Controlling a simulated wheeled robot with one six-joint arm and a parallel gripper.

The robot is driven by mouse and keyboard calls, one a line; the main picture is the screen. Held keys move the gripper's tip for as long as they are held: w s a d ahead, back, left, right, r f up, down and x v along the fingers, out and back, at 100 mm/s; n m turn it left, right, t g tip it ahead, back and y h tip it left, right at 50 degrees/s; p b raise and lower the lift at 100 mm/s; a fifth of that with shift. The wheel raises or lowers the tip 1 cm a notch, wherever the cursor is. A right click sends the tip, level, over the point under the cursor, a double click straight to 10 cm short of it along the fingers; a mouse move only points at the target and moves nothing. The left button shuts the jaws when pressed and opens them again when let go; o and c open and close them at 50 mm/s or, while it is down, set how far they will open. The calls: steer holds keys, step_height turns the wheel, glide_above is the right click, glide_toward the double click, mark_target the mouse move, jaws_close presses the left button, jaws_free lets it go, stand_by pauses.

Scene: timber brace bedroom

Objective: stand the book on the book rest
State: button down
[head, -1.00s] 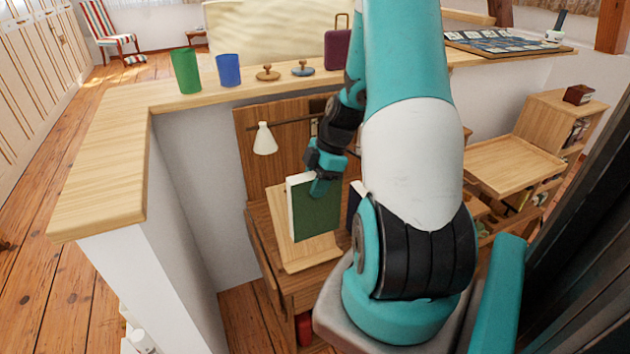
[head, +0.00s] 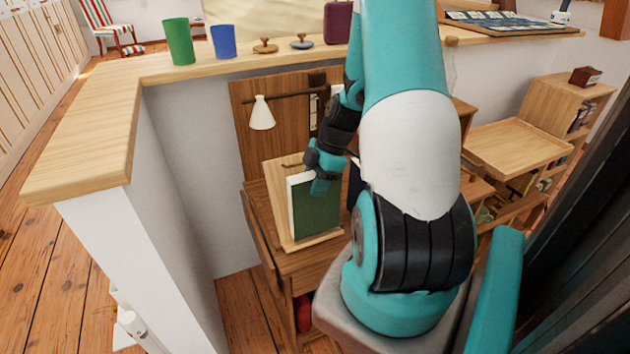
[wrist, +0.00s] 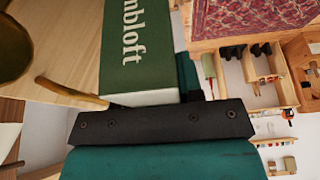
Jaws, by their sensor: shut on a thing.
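The green book (head: 318,208) with pale page edges is upright in my gripper (head: 321,184), which is shut on its top edge. The wooden book rest (head: 280,185) leans on the small desk, behind the book in the head view. The book's lower edge is close above the rest's front lip (head: 312,243); I cannot tell if they touch. In the wrist view, the green cover (wrist: 140,45) shows white lettering, beside the rest's pale board (wrist: 65,40). The dark jaw part (wrist: 160,122) hides the book's gripped edge.
A white lamp (head: 262,113) hangs behind the rest at the left. A dark book (head: 355,185) stands right of the rest, partly hidden by my arm. The wooden ledge (head: 110,120) above carries a green cup (head: 179,42) and a blue cup (head: 223,42). A low shelf unit stands at right.

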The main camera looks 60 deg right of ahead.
steer(key=shift+f, duration=0.4)
steer(key=c, duration=0.7)
jaws_free()
steer(key=v, duration=1.7)
steer(key=shift+r, duration=0.3)
